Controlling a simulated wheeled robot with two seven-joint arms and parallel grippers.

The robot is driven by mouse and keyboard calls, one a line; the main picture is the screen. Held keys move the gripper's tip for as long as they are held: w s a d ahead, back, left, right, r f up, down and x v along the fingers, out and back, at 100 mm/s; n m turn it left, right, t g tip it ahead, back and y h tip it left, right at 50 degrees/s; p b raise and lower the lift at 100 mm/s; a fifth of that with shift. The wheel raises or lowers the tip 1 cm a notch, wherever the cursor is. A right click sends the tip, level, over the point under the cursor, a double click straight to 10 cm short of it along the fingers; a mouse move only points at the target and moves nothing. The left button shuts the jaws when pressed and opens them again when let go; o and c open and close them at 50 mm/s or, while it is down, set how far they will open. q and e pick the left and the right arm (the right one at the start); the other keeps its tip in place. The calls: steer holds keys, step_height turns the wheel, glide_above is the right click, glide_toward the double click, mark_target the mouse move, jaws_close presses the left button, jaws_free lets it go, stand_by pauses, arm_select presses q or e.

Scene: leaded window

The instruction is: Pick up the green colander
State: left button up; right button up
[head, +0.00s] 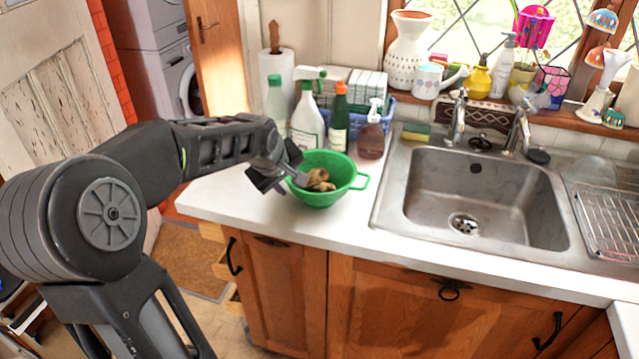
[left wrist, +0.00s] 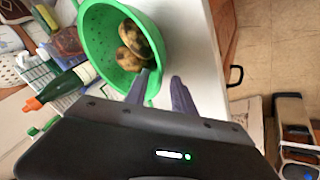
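The green colander (head: 322,196) stands upright on the white counter, left of the sink, with a loop handle at its right. Several brownish potato-like items (head: 318,180) lie in it. My left gripper (head: 280,180) is at the colander's left rim. In the left wrist view the colander (left wrist: 95,47) is right ahead of the left gripper (left wrist: 164,88). Its fingers are apart, one at the inner side of the rim and one outside it, over the counter. I cannot tell whether either finger touches the wall. My right gripper is not in view.
Several bottles, among them a white spray bottle (head: 307,122) and a brown soap dispenser (head: 371,135), stand close behind the colander. The metal sink (head: 480,200) is to the right. The counter (head: 255,212) is bare in front of the colander.

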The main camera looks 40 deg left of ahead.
arm_select(q)
steer(key=p+x, duration=0.1)
steer(key=x, duration=0.4)
steer(key=shift+w+p, duration=0.25)
steer(key=shift+p, duration=0.15)
jaws_close()
stand_by(0.4)
stand_by(1.0)
